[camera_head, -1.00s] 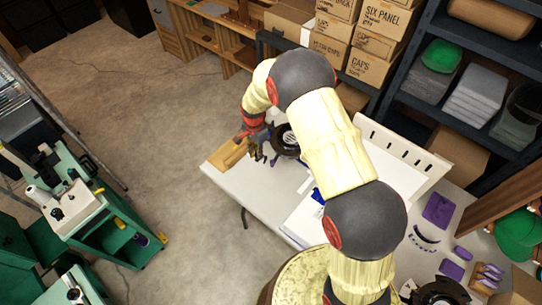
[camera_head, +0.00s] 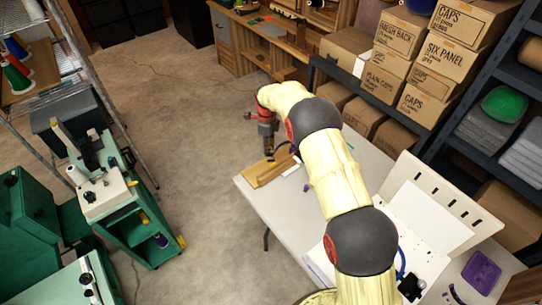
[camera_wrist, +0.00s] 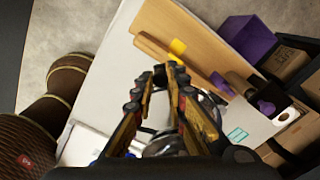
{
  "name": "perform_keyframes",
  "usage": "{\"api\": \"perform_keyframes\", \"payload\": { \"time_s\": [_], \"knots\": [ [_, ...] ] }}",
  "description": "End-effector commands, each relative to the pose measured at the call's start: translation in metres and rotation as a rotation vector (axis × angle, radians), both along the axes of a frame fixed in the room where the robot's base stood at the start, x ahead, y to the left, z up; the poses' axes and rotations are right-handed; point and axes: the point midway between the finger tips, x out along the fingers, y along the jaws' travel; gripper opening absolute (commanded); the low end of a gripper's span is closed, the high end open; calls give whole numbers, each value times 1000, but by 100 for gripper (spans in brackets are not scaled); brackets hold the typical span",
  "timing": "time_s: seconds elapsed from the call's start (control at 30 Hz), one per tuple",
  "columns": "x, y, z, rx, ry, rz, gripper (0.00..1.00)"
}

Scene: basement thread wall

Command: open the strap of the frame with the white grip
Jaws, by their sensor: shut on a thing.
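My gripper (camera_wrist: 165,75) points over the table in the wrist view, its fingers close together on a small part that they mostly hide. A round frame (camera_wrist: 213,104) with dark and shiny metal curves lies under and beside the fingers. Its strap cannot be made out clearly, and I cannot tell its grip colour. A dark piece with a white round end (camera_wrist: 283,116) shows to the right of the frame. In the head view my gripper (camera_head: 269,153) is low at the table's far end, and only a dark arc of the frame (camera_head: 287,148) shows beside it.
Boxes (camera_head: 400,38) stand behind, and a green machine cart (camera_head: 125,225) stands left.

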Motion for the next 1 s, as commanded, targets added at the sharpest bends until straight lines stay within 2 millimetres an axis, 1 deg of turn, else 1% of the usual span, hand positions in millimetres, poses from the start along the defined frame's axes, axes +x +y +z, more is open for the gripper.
{"api": "perform_keyframes", "payload": {
  "time_s": [0.1,0.3,0.77,0.8,1.0],
  "knots": [
    [10,1,-1,0,0,-45,0],
    [18,1,-1,0,0,-87,0],
    [20,1,0,0,0,-97,0],
    [20,1,0,0,0,-97,16],
    [20,1,0,0,0,-96,28]
  ]
}}
